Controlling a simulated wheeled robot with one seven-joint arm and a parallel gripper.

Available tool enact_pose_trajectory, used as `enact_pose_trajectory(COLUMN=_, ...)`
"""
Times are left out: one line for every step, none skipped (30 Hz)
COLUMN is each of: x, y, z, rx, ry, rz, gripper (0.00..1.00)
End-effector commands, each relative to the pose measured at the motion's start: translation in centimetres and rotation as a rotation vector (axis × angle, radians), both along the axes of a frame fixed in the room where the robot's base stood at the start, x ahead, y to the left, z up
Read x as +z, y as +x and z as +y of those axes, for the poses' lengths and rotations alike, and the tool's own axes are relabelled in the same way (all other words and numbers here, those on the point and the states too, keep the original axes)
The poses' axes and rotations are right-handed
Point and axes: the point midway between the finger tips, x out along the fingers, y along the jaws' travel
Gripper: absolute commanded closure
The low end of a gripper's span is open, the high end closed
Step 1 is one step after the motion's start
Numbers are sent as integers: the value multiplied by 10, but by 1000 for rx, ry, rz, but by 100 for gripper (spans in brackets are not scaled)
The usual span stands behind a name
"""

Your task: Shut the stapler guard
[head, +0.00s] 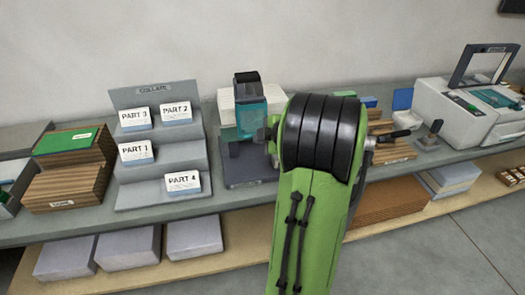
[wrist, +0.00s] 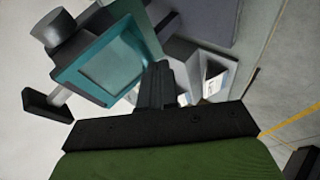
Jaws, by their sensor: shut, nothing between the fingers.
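The stapler (head: 246,78) stands on its dark base at the middle of the bench, with a dark top. Its translucent teal guard (head: 250,112) shows below that top; I cannot tell how far it is swung. In the wrist view the guard is a teal framed panel (wrist: 108,62), with a grey cylinder (wrist: 58,32) and a dark bar with a handle beside it. My gripper (wrist: 160,72) is shut and empty, its fingertips close to the guard's right edge. I cannot tell whether they touch. In the head view my green arm hides most of the gripper.
Left of the stapler is a grey stepped rack (head: 160,95) with labelled paper stacks. A brown stack with a green top (head: 66,140) lies farther left. A white machine with a raised lid (head: 465,115) stands at the right. Boxes sit on the lower shelf.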

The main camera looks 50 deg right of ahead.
Motion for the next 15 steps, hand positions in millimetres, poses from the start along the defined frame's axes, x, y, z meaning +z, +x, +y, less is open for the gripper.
enact_pose_trajectory(x=-11, y=1, z=-1, rx=0, ry=-13, rz=-17, gripper=100)
enact_pose_trajectory(x=-11, y=1, z=-1, rx=0, ry=-20, rz=-27, gripper=100)
enact_pose_trajectory(x=-12, y=2, z=-2, rx=0, ry=-28, rz=-39, gripper=100)
enact_pose_trajectory(x=-12, y=3, z=-2, rx=0, ry=-33, rz=-48, gripper=100)
enact_pose_trajectory(x=-12, y=3, z=-3, rx=0, ry=-39, rz=-55, gripper=100)
enact_pose_trajectory(x=-12, y=4, z=-3, rx=0, ry=-45, rz=-65, gripper=100)
enact_pose_trajectory(x=-12, y=5, z=-4, rx=-2, ry=-50, rz=-72, gripper=100)
enact_pose_trajectory(x=-12, y=5, z=-4, rx=0, ry=-54, rz=-78, gripper=100)
enact_pose_trajectory(x=-12, y=5, z=-4, rx=-1, ry=-59, rz=-86, gripper=100)
enact_pose_trajectory(x=-12, y=6, z=-4, rx=-1, ry=-62, rz=-90, gripper=100)
enact_pose_trajectory(x=-11, y=6, z=-4, rx=-1, ry=-65, rz=-95, gripper=100)
enact_pose_trajectory(x=-11, y=7, z=-5, rx=-1, ry=-68, rz=-100, gripper=100)
enact_pose_trajectory(x=-11, y=7, z=-5, rx=0, ry=-70, rz=-103, gripper=100)
enact_pose_trajectory(x=-11, y=7, z=-5, rx=0, ry=-72, rz=-105, gripper=100)
enact_pose_trajectory(x=-10, y=7, z=-5, rx=0, ry=-74, rz=-108, gripper=100)
